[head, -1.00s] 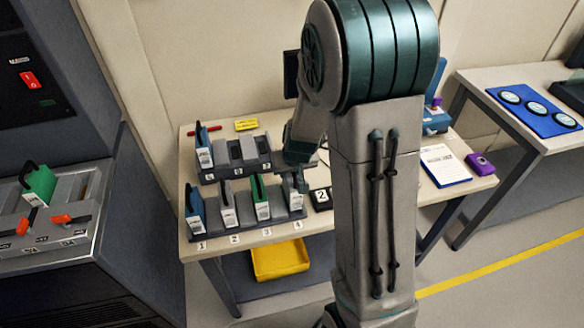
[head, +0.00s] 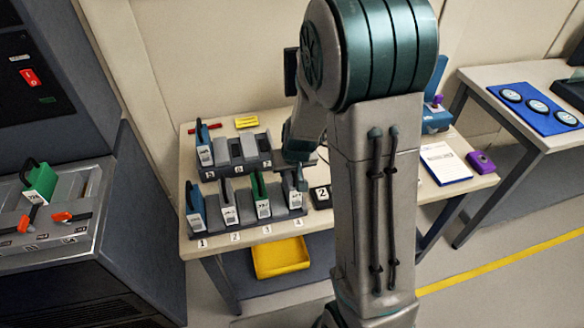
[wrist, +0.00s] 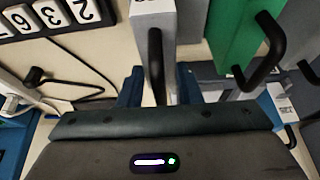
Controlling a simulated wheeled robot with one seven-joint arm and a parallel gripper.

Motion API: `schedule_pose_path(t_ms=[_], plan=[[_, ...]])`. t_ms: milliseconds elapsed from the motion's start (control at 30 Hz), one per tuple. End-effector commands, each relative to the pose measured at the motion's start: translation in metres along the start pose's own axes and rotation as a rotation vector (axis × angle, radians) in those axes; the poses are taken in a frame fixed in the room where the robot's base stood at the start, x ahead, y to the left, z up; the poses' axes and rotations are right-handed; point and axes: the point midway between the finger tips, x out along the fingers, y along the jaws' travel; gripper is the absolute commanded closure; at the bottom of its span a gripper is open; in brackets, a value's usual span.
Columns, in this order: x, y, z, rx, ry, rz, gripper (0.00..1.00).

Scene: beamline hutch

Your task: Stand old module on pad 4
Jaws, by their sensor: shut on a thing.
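A grey module (head: 294,199) with a white label stands upright at pad 4, the right end of the front row on the bench; its upper part is partly hidden by my gripper (head: 301,181). In the wrist view, the light grey module (wrist: 148,22) with its black handle lies between my two blue fingers (wrist: 158,92), which are shut on it. Whether its foot fully rests on the pad cannot be told. The front pad strip (head: 244,220) also holds a blue module (head: 196,208) at 1, a grey one (head: 228,203) at 2 and a green one (head: 261,199) at 3.
Behind the strip stands a dark rack (head: 239,160) with a blue module (head: 204,146) at its left. A number display (head: 321,195) sits close right of pad 4. At far left, a machine (head: 70,228) carries a green module (head: 41,184) and orange levers.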

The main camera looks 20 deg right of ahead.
Motion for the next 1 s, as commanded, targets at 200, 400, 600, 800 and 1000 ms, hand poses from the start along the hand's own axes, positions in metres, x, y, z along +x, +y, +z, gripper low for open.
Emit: schedule_pose_path(t_ms=[200, 400, 600, 800, 1000], plan=[[0.0021, 0.0001, 0.0006, 0.000, 0.001, 0.000, 1.00], [0.0038, 0.0005, 0.0013, 0.000, 0.001, 0.000, 1.00], [0.0055, 0.0007, 0.0020, 0.001, 0.001, 0.000, 1.00], [0.0072, 0.0007, 0.0027, 0.001, 0.001, 0.000, 1.00], [0.0078, 0.0008, 0.0029, 0.001, 0.001, 0.000, 0.52]])
